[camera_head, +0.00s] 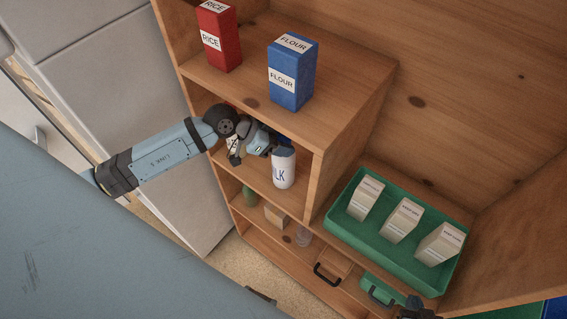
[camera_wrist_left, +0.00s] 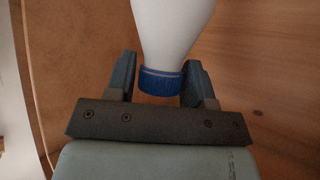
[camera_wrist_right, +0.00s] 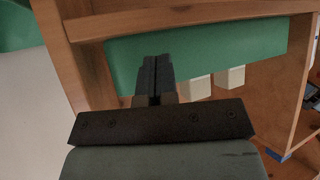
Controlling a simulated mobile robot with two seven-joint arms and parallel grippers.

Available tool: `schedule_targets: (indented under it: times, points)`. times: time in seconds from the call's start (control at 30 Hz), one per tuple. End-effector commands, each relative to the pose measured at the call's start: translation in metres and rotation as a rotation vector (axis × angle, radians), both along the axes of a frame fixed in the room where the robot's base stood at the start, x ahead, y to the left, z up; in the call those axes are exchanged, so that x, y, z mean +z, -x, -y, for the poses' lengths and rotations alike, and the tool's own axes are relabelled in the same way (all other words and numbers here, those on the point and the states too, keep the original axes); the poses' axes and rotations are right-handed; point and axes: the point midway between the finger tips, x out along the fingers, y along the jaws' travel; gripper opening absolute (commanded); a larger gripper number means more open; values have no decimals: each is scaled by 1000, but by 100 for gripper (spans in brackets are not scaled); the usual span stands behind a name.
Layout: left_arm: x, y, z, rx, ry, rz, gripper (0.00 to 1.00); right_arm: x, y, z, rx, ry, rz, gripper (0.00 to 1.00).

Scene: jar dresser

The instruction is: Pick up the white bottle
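In the left wrist view a white bottle (camera_wrist_left: 172,30) with a blue cap (camera_wrist_left: 160,83) has its cap between the fingers of my left gripper (camera_wrist_left: 160,80). The fingers are apart, with a clear gap on the cap's left; on the right the cap is close to the finger, and I cannot tell if they touch. In the head view my left gripper (camera_head: 262,143) reaches into the shelf compartment, behind a white container with "LK" lettering (camera_head: 284,172). I cannot tell if that is the same bottle. My right gripper (camera_wrist_right: 156,78) has its fingers together, empty, in front of the green tray.
A red rice box (camera_head: 218,38) and a blue flour box (camera_head: 292,72) stand on the shelf above my left gripper. A green tray (camera_head: 340,215) holds 3 pale cartons. Shelf boards and sides surround my left gripper.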

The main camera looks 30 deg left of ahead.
Motion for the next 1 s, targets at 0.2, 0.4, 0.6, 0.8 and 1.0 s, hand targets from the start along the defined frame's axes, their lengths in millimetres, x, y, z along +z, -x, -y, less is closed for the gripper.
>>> schedule_targets:
  times: [0.2,0.4,0.6,0.8,1.0]
  points:
    - [0,0,0,0,0,0,0,0,0,-1,2,-1,0,0]
    - [1,0,0,0,2,3,0,0,0,-1,2,-1,0,0]
    - [2,0,0,0,2,3,0,0,0,-1,2,-1,0,0]
    - [7,4,2,0,3,1,0,-2,0,-1,1,-1,0,0]
    - [6,24,10,-2,4,0,0,-2,0,0,0,0,0,0]
